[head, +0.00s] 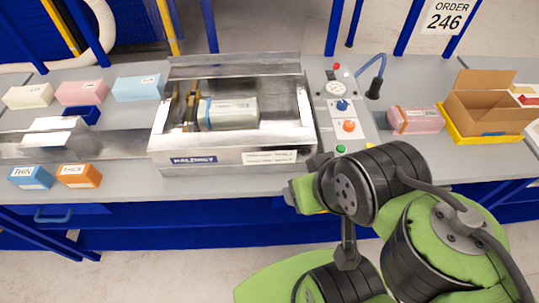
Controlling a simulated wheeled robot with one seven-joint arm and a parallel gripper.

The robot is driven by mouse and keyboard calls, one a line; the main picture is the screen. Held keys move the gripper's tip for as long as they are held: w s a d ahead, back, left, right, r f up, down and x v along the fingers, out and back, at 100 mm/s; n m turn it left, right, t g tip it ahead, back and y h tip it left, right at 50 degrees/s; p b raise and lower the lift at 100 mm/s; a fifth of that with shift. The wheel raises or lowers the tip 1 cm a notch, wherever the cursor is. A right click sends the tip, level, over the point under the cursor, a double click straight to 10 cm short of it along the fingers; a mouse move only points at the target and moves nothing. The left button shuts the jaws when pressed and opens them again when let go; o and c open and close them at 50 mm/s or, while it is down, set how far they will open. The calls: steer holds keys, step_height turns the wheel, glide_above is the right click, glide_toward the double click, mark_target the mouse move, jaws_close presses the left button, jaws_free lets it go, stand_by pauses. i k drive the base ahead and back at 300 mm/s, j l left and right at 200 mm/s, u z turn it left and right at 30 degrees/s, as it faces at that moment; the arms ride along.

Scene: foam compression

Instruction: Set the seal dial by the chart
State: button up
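A control panel (358,138) stands just right of the open metal machine (232,137). It carries a white round dial face (334,88), a blue knob (343,105), an orange knob (348,125) and small buttons. I cannot tell which is the seal dial, and its setting is too small to read. No chart can be clearly made out. A label (270,157) on the machine's front has small, unreadable text. My green and black arm is in front of the table, below the panel; my gripper's fingers do not show.
A wrapped foam block (231,114) lies inside the machine. Cream (28,96), pink (82,92) and light blue (138,88) blocks lie left. THIN (31,177) and THICK (79,176) blocks are at the front. A pink pack (416,120) and cardboard box (490,104) stand right. An ORDER 246 sign (447,17) hangs behind.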

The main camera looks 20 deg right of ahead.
mark_target(349, 126)
steer(key=l+u, duration=0.5)
steer(key=u, duration=0.25)
steer(key=k+l+u, duration=0.15)
steer(key=u, duration=0.2)
